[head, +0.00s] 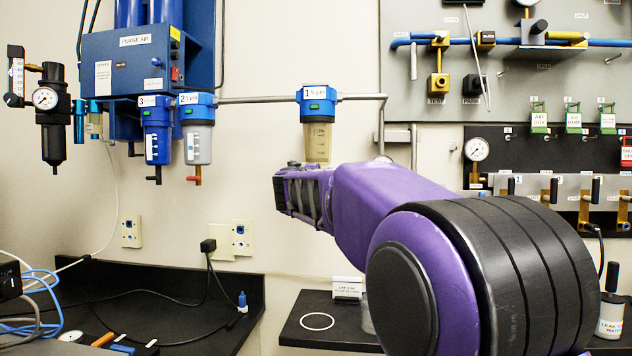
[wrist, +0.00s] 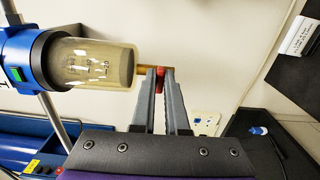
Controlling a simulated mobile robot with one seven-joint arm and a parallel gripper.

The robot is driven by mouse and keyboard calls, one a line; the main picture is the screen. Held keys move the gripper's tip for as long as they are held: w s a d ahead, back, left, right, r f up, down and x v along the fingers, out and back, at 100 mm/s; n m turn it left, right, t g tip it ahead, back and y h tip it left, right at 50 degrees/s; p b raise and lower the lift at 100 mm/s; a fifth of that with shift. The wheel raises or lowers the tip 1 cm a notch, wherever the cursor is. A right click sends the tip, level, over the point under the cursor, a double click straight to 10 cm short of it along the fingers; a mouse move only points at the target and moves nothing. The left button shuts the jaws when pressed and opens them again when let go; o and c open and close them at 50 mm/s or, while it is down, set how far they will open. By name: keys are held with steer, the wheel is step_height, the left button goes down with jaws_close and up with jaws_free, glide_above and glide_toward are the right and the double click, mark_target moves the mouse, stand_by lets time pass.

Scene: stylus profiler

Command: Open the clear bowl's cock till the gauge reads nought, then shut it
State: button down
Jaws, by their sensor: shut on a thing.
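The clear bowl (head: 318,142) hangs upright under a blue filter head (head: 318,100) marked 1 on the wall pipe. It also shows lying sideways in the wrist view (wrist: 95,63), looking smoky. A brass stem (wrist: 146,69) leaves its end, with the red cock handle (wrist: 160,78) on it. My gripper (wrist: 160,72) is shut on the red handle, between the fingertips. In the head view my arm hides the fingers and the cock. A round gauge (head: 477,149) is on the right panel and another (head: 45,97) on the black regulator at left; their readings are too small to tell.
Filters marked 2 (head: 197,140) and 3 (head: 157,140) hang left of the bowl, with cocks below. A blue purge air unit (head: 125,65) is above them. A black bench (head: 190,310) with cables stands at lower left. The wall between the filters and my gripper is clear.

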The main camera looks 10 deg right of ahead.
stand_by(0.3)
steer(key=c, duration=0.9)
jaws_free()
steer(key=shift+s, duration=0.1)
